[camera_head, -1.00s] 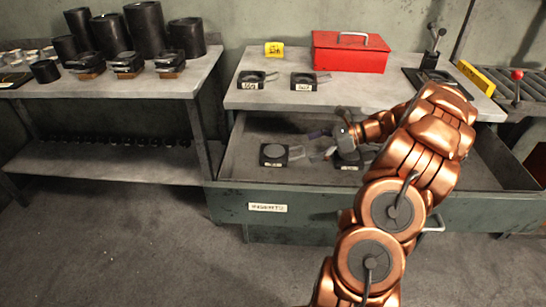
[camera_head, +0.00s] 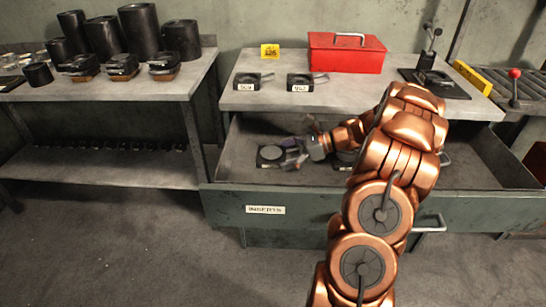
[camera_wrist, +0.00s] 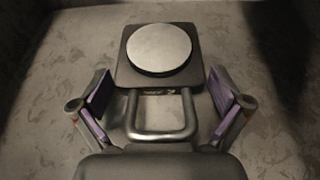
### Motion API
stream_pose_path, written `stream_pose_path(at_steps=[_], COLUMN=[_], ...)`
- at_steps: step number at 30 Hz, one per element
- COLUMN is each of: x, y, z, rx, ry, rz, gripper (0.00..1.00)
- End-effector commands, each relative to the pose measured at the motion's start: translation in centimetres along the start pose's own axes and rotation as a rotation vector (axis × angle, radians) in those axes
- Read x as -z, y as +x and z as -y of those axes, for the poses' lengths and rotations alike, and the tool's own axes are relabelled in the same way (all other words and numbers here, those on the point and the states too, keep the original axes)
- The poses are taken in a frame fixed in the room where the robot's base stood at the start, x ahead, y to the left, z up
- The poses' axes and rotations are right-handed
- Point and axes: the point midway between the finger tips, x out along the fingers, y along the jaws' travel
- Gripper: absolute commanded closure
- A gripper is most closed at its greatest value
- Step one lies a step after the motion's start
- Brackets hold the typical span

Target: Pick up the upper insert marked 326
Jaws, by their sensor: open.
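My gripper (camera_head: 292,157) is open and empty inside the open drawer (camera_head: 228,160), just to the right of a dark square insert (camera_head: 268,156) with a light round disc. In the wrist view this insert (camera_wrist: 122,72) is ahead, its U-shaped handle (camera_wrist: 161,134) between the two purple-padded fingers of my gripper (camera_wrist: 160,105), not visibly touched by them. No number on this insert can be read. Another insert (camera_head: 345,157) in the drawer is partly hidden behind my arm. Two inserts with handles, one (camera_head: 252,78) and another (camera_head: 301,79), stand on the tabletop with labels that are blurred.
A red toolbox (camera_head: 345,58) and a small yellow sign (camera_head: 270,51) stand on the tabletop (camera_head: 235,98) above the drawer. A label on the drawer front reads INSERTS. A left table (camera_head: 150,90) holds dark cylinders and blocks.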

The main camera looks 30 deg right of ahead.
Motion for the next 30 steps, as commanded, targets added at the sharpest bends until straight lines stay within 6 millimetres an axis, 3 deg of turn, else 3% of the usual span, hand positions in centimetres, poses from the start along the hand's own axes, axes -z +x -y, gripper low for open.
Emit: stream_pose_path(at_steps=[5, 26, 30], x=[-0.05, -0.04, -0.18], y=[0.04, 0.07, 0.04], z=[-0.01, -0.04, 0.00], rx=[-0.001, -0.002, 0.000], ry=[-0.001, 0.000, 0.000], rz=[0.000, 0.001, 0.003], gripper=[0.01, 0.74, 0.76])
